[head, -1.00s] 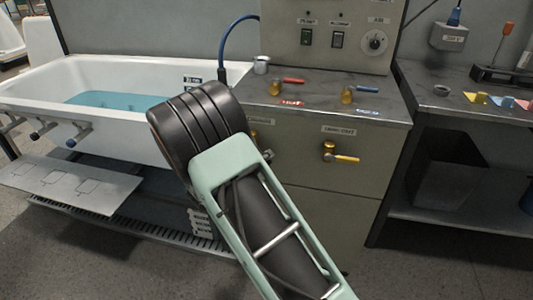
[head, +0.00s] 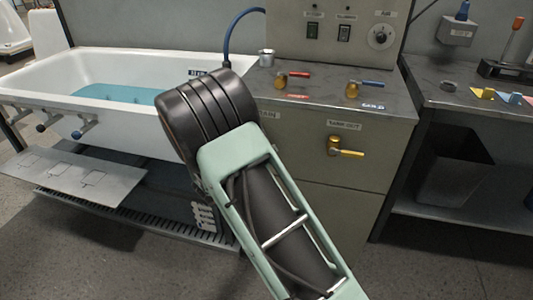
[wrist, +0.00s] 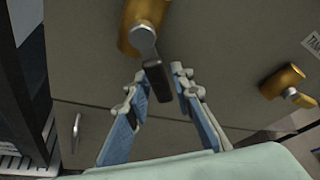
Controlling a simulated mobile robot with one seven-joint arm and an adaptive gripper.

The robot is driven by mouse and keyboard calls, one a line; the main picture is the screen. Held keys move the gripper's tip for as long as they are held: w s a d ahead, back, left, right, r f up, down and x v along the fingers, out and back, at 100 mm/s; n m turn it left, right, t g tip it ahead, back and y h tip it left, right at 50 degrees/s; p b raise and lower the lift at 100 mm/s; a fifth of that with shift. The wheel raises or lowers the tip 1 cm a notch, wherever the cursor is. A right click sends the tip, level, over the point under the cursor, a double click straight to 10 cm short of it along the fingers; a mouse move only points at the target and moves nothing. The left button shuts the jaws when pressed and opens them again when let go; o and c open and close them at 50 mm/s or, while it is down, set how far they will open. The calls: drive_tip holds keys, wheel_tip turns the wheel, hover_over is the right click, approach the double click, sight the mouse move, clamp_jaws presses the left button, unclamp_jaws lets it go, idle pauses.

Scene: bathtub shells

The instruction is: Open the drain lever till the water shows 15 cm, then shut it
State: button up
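In the wrist view a brass valve (wrist: 150,12) with a dark-gripped lever (wrist: 157,80) sits on the grey cabinet front; it appears to be the drain lever. The lever points down and slightly right. My gripper (wrist: 159,75) is open, with one blue-grey finger on each side of the lever's end; I cannot tell whether either touches it. In the head view my arm hides this valve, beside a partly covered drain label (head: 267,115). The white bathtub (head: 110,60) holds blue water (head: 115,91). Its small dark level display (head: 196,72) is partly hidden and unreadable.
A second brass valve with a yellow lever (head: 347,153), labelled tank out, is to the right on the cabinet. It also shows in the wrist view (wrist: 283,82). Red-lever (head: 290,75) and blue-lever (head: 362,86) taps stand on the counter. A grey panel (head: 90,175) juts out below the tub.

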drive_tip(key=shift+o, duration=0.8)
drive_tip(key=v, duration=1.2)
drive_tip(key=shift+d, duration=0.1)
idle(5.7)
